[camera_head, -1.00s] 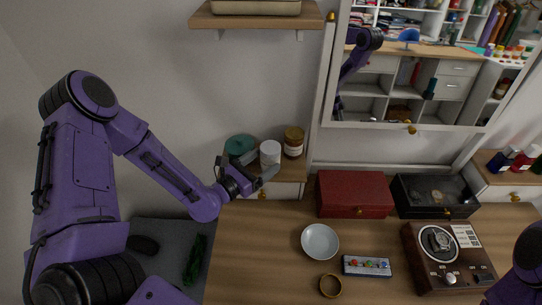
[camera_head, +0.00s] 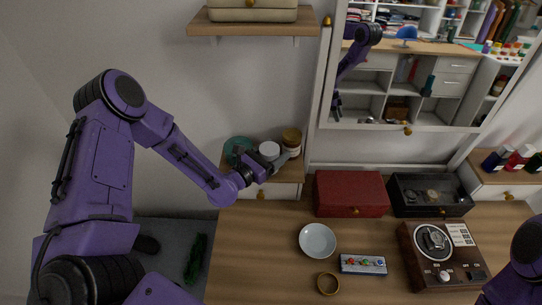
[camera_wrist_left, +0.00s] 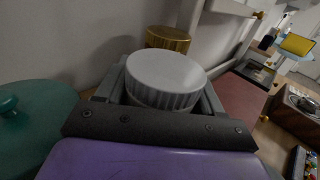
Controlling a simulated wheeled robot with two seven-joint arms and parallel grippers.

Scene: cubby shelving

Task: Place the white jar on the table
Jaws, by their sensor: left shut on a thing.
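The white jar (camera_head: 269,149) stands on the small wooden side shelf at the back, between a green lidded pot and a gold-lidded jar. My left gripper (camera_head: 277,163) is at the white jar and is shut on it. In the left wrist view the white ribbed lid (camera_wrist_left: 166,76) sits between the two fingers. The jar's lower part is hidden by the gripper. The wooden table (camera_head: 258,239) lies in front and to the right. Of my right arm only a purple link shows at the right edge; its gripper is out of view.
The green pot (camera_head: 238,147) and gold-lidded jar (camera_head: 291,139) stand close beside the white jar. On the table are a red box (camera_head: 350,192), black watch case (camera_head: 430,194), white bowl (camera_head: 317,240), brass ring (camera_head: 328,284) and game-like strip (camera_head: 363,264). The table's left front part is clear.

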